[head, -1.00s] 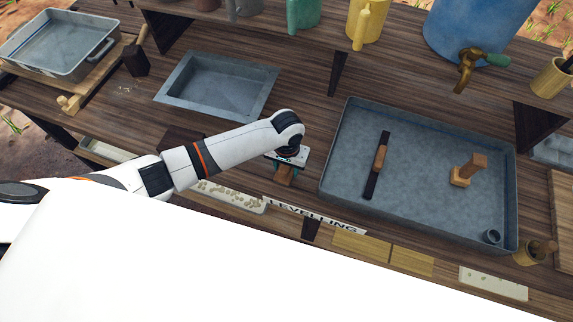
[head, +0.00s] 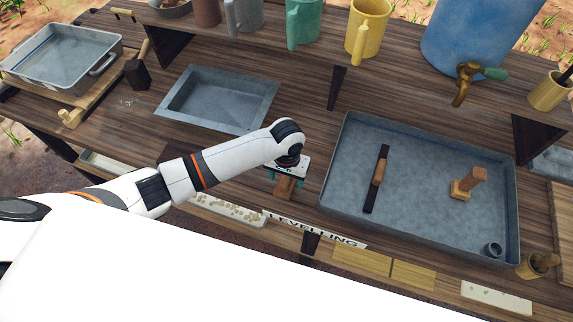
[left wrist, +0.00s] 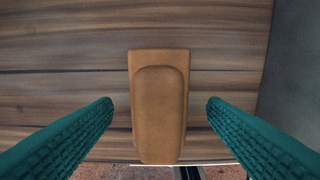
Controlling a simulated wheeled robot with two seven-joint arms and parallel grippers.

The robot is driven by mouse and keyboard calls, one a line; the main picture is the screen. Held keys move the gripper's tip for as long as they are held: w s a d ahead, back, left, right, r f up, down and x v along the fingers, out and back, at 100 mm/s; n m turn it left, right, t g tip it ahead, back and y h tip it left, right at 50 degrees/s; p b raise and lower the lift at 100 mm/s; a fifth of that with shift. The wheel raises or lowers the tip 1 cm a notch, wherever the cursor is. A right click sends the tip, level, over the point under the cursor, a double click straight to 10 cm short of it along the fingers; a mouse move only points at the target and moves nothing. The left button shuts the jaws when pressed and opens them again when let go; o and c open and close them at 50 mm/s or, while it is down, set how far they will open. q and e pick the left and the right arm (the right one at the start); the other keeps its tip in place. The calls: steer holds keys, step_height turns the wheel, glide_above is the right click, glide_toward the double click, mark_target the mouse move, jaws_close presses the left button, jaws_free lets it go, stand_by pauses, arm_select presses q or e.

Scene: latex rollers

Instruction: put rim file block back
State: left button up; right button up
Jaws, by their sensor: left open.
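The rim file block, a brown wooden block with a rounded grip on top, lies on the wooden bench. In the left wrist view the block (left wrist: 159,108) is upright in the middle, between the two green fingers of my left gripper (left wrist: 160,125). The fingers are apart, with a gap on each side of the block. In the head view the block (head: 285,187) shows below my left gripper (head: 287,172), left of the large grey tray (head: 335,190). My right gripper is in no view.
The large tray holds a dark bar with a wooden grip (head: 377,180), a wooden stamp-like block (head: 467,184) and a small grey cup (head: 492,250). A sunken grey basin (head: 215,100) lies behind my left arm. A "LEVELLING" label (head: 314,229) marks the front edge.

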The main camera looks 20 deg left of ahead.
mark_target(287, 180)
arm_select(q)
step_height(287, 180, up, 10)
steer(key=shift+b, duration=0.3)
stand_by(0.4)
steer(key=shift+s+d+f, duration=0.15)
steer(key=shift+s+d, duration=0.05)
steer(key=shift+s, duration=0.05)
steer(key=s+d+f+m+t+h, duration=0.1)
steer(key=s+d+f+m+h, duration=0.15)
steer(key=s, duration=0.55)
steer(key=s+a+r+t+y, duration=0.2)
steer(key=s+a+r+t, duration=0.1)
steer(key=s+a, duration=0.85)
step_height(287, 180, down, 27)
steer(key=d+g+b, duration=0.1)
steer(key=g+b, duration=0.1)
steer(key=s+a+f+g+b, duration=0.1)
steer(key=s+a+f+b, duration=0.1)
steer(key=s+f, duration=1.5)
step_height(287, 180, down, 3)
steer(key=shift+s+a+r, duration=0.1)
steer(key=shift+s+a, duration=0.2)
steer(key=shift+a, duration=0.05)
